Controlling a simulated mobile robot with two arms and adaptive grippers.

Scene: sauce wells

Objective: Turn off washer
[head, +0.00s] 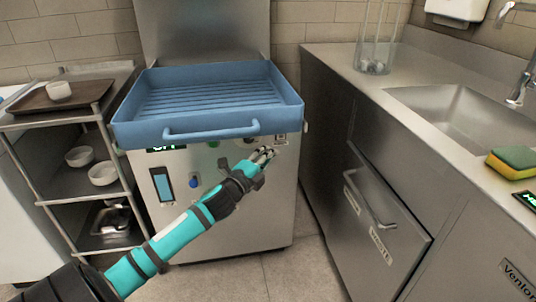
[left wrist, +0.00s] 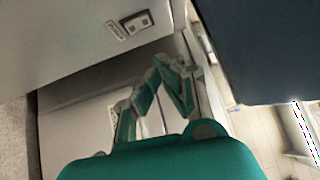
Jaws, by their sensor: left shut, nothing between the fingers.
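The washer (head: 263,215) is a steel box with a blue tray (head: 294,97) on top. Its front panel has a dark display (head: 165,148) partly covered by the tray, a green button (head: 213,144), a blue knob (head: 194,183), a dark round control (head: 250,140) and a small label (head: 281,139) at the right. My left gripper (head: 265,154) is in front of the panel's right side, just below the dark control and label. Its fingers are shut and empty; whether they touch the panel I cannot tell. The left wrist view shows the fingers (left wrist: 166,78) close together. My right gripper is not in view.
A rack (head: 45,203) with white bowls (head: 79,156) stands left of the washer. A steel counter (head: 345,60) with a sink (head: 455,115), a sponge (head: 512,162) and drawers is on the right. Floor (head: 280,275) shows in front of the washer.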

